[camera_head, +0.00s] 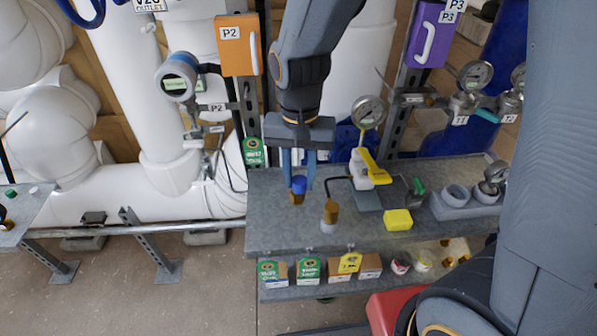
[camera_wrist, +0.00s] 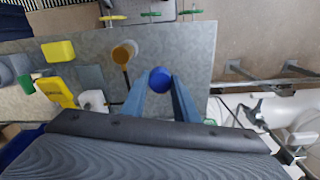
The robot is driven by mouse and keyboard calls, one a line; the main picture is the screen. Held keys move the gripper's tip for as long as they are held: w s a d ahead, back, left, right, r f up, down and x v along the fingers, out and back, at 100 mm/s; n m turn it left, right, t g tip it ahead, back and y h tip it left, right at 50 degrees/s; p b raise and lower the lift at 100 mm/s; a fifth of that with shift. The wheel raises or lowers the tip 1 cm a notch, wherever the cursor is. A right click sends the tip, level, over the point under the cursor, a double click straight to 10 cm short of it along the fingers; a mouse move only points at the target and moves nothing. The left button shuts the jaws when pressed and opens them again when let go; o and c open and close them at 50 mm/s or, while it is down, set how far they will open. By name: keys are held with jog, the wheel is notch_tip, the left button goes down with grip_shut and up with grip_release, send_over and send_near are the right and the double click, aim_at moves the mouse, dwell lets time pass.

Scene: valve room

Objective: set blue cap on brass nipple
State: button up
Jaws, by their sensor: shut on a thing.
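The blue cap (camera_head: 299,184) is between the fingertips of my gripper (camera_head: 299,181), which is shut on it above the grey bench. In the wrist view the cap (camera_wrist: 160,79) is seen from above, between the blue fingers (camera_wrist: 160,84). A short brass nipple (camera_head: 297,198) shows directly below the cap in the head view. Whether the cap touches it or hovers just above, I cannot tell. In the wrist view the cap hides it. A second brass piece (camera_head: 330,212) on a pale base stands to the right; it also shows in the wrist view (camera_wrist: 125,52).
A white-and-yellow valve (camera_head: 369,168) with a gauge (camera_head: 369,111) stands right of my gripper. Small boxes (camera_head: 309,270) line the lower shelf. The bench top (camera_head: 268,225) is clear at front left.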

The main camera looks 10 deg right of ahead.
jog(key=shift+w+d+f+b, duration=0.1)
jog(key=shift+w+f+b, duration=0.3)
jog(key=shift+w+b, duration=0.55)
jog(key=shift+w+f+b, duration=0.45)
jog(key=shift+w+b, duration=0.05)
jog(key=shift+w, duration=0.7)
jog(key=shift+w+d+f+b, duration=0.1)
jog(key=shift+w+f+b, duration=0.3)
jog(key=shift+w+b, duration=0.55)
jog(key=shift+f, duration=1.15)
jog(key=shift+a, duration=0.1)
jog(key=shift+f, duration=0.35)
jog(key=shift+p, duration=0.5)
jog(key=shift+f, duration=0.95)
jog(key=o, duration=0.9)
jog(key=shift+o, duration=0.2)
jog(key=shift+r, duration=0.1)
